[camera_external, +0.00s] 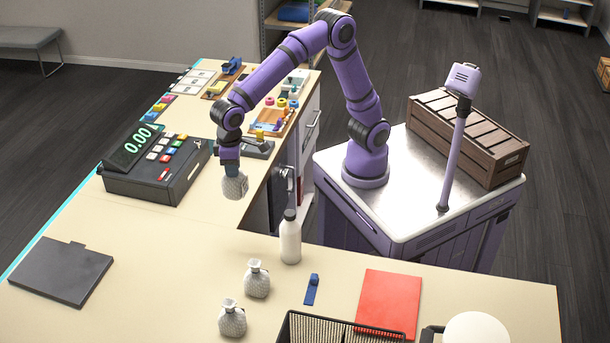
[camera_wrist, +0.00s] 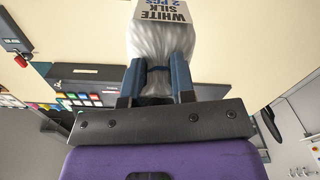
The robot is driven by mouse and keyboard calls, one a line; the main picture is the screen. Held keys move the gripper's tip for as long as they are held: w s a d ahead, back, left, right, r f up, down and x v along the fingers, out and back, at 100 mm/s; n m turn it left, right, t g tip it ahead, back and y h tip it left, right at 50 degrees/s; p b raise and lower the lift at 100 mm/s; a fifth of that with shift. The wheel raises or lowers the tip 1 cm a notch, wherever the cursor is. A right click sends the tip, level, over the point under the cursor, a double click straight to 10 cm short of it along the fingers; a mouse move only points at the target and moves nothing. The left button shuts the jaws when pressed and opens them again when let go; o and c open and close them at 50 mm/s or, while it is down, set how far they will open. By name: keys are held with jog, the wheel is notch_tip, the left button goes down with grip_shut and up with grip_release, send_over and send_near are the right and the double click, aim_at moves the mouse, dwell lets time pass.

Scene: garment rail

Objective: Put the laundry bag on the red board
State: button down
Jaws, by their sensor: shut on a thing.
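My gripper (camera_external: 231,166) is shut on a laundry bag (camera_external: 234,186), a grey-white bag hanging under the fingers above the counter's left part. In the wrist view the two blue fingers of my gripper (camera_wrist: 160,78) close on the neck of the laundry bag (camera_wrist: 158,45), which carries a tag reading "WHITE SILK 2 PCS". The red board (camera_external: 388,304) lies flat on the front counter, right of centre, with nothing on it. Two more similar bags stand on the front counter, one the nearer bag (camera_external: 232,320) and one the farther bag (camera_external: 257,279).
A white bottle (camera_external: 290,240) stands near the counter's inner corner. A small blue item (camera_external: 312,289) lies left of the board. A black wire basket (camera_external: 335,328) and a white round thing (camera_external: 476,329) are near the board. A cash register (camera_external: 150,170) stands at the left.

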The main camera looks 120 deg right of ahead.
notch_tip(320, 180, up, 2)
jog(key=s+a+n, duration=0.4)
jog(key=s+a, duration=0.3)
jog(key=a, duration=0.4)
jog(key=s+a+n, duration=0.4)
jog(key=s+a, duration=0.3)
jog(key=a, duration=0.3)
jog(key=s+a+n, duration=0.5)
jog(key=s+a, duration=0.1)
jog(key=s, duration=0.7)
jog(key=s+a+n, duration=0.5)
jog(key=s+a, duration=0.1)
jog(key=s, duration=0.6)
notch_tip(320, 180, down, 18)
jog(key=w+a+f, duration=0.5)
jog(key=w+a, duration=0.6)
jog(key=shift+w+a+f, duration=0.15)
jog(key=shift+f, duration=0.1)
